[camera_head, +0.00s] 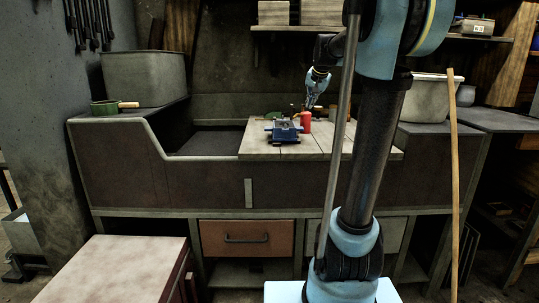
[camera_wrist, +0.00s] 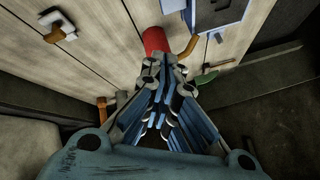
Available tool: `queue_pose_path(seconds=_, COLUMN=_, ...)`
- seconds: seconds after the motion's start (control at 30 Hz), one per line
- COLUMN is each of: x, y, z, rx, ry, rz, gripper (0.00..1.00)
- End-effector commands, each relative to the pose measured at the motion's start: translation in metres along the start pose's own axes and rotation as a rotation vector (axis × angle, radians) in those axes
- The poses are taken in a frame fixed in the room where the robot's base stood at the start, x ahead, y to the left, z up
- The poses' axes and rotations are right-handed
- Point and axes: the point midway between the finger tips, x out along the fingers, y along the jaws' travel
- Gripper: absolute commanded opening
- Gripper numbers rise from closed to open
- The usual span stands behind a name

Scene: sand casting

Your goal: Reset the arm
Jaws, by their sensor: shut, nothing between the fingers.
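My gripper (camera_head: 311,102) hangs fingers down over the wooden board (camera_head: 262,145) on the workbench. In the wrist view the fingers of my gripper (camera_wrist: 166,62) are together, with nothing held. A red cylinder (camera_head: 306,122) stands on the board near the fingertips. In the wrist view the red cylinder (camera_wrist: 155,39) shows just beyond the fingertips; I cannot tell how wide the gap is. A blue and grey vise-like device (camera_head: 284,131) sits left of the cylinder, and part of it shows in the wrist view (camera_wrist: 213,14).
A green tool (camera_wrist: 205,77) lies near the fingers. A white tub (camera_head: 430,92) stands at the right, behind an upright wooden pole (camera_head: 454,180). A shelf (camera_head: 290,28) hangs above the bench.

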Motion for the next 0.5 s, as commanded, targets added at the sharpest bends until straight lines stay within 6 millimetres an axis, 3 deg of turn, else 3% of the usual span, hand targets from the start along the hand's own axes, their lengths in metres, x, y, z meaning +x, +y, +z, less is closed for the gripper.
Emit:
queue_pose_path(seconds=0.03, x=-0.005, y=0.011, z=0.022, rx=-0.022, ry=-0.017, rz=0.010, gripper=0.00)
queue_pose_path(seconds=0.5, x=-0.026, y=0.113, z=0.207, rx=-0.244, ry=-0.182, rz=0.101, gripper=0.00)
